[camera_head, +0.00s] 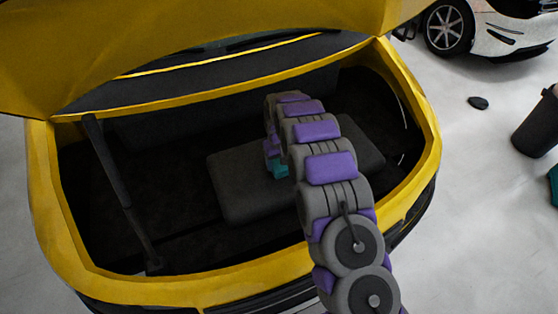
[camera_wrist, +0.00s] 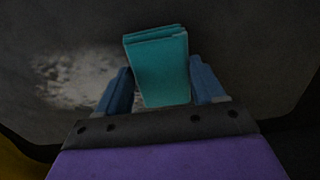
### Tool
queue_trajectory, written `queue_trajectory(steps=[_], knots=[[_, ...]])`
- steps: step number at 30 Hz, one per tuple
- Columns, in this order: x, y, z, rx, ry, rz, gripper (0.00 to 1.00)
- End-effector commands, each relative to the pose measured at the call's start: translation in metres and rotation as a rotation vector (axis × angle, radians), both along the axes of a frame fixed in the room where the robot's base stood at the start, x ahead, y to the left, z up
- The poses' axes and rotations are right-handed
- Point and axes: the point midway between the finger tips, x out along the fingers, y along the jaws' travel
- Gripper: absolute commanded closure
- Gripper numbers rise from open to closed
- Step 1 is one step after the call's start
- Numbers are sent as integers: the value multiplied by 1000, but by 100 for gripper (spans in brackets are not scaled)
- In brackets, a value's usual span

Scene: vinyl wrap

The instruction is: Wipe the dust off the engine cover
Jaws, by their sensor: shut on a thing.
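The engine cover (camera_head: 235,188) is a dark grey rounded block in the open engine bay of the yellow car. In the wrist view its surface (camera_wrist: 240,40) fills most of the picture, with a pale dust patch (camera_wrist: 75,80) at the left. My gripper (camera_wrist: 160,85) is shut on a folded teal cloth (camera_wrist: 158,60). The cloth also shows in the head view (camera_head: 280,171), low over the cover's middle. The dust lies to the left of the cloth in the wrist view. I cannot tell whether the cloth touches the cover. My arm hides part of the cover.
The raised yellow hood (camera_head: 200,40) hangs above the bay. A dark prop rod (camera_head: 118,190) stands at the bay's left, and the yellow rim (camera_head: 200,288) borders the front. A dark bin (camera_head: 536,125) and a white car (camera_head: 500,30) are at the right.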

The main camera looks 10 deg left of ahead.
Motion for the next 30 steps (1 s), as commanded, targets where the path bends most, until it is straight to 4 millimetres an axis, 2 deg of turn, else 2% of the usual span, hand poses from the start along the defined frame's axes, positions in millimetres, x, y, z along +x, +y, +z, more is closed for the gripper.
queue_trajectory(steps=[14,30], knots=[[1,-3,-5,1,0,-1,56],[22,-29,-4,1,-2,0,56]])
